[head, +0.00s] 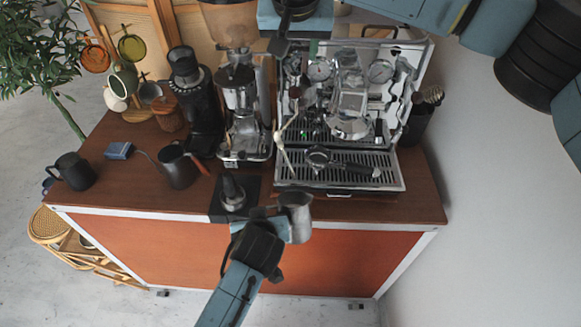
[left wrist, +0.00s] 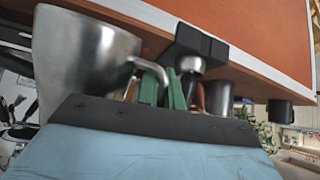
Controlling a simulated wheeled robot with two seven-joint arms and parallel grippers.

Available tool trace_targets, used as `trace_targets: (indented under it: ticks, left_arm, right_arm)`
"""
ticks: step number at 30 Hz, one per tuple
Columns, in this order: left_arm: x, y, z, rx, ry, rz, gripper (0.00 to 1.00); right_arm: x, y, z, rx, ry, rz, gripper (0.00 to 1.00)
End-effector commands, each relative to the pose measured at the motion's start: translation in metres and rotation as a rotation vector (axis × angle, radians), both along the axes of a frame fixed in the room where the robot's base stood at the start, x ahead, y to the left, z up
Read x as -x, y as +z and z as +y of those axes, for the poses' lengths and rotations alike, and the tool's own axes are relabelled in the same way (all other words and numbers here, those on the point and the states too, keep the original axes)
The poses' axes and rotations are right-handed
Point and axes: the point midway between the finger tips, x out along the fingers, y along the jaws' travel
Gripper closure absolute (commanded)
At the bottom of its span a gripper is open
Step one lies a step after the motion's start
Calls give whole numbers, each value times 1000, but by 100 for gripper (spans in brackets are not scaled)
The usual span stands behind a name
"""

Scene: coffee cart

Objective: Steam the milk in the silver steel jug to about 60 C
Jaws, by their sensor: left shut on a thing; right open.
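The silver steel jug (head: 298,220) is in front of the counter's front edge, below the espresso machine. My left gripper (head: 275,222) is shut on its handle; the left wrist view shows the jug's side (left wrist: 85,65) and the handle between the green finger pads (left wrist: 168,92). I cannot make out milk inside. The espresso machine (head: 390,165) stands at the back right. Its thin steam wand (head: 283,155) hangs at its left front, apart from the jug. My right gripper (head: 297,42) is open at the machine's upper left; its fingertips are partly hard to see.
A portafilter (head: 345,167) lies on the drip tray. A tamper (head: 233,195) stands on a black mat just left of the jug. The counter's front right (head: 400,208) is clear.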

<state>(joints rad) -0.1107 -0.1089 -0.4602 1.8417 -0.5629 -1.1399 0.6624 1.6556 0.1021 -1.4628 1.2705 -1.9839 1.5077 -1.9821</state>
Motion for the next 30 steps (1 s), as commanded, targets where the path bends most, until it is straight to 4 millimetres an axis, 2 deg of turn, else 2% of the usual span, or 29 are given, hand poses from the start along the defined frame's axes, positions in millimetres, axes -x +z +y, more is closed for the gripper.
trace_targets:
  ticks: [3, 21, 30]
  left_arm:
    - [10, 6, 0, 2, 0, 1, 100]
    - [55, 17, -2, 1, -1, 0, 100]
    - [60, 17, -2, 1, 0, -2, 100]
  right_arm:
    - [0, 10, 0, 0, 0, 0, 56]
    - [0, 40, 0, 0, 0, 0, 56]
    - [0, 41, 0, 0, 0, 0, 56]
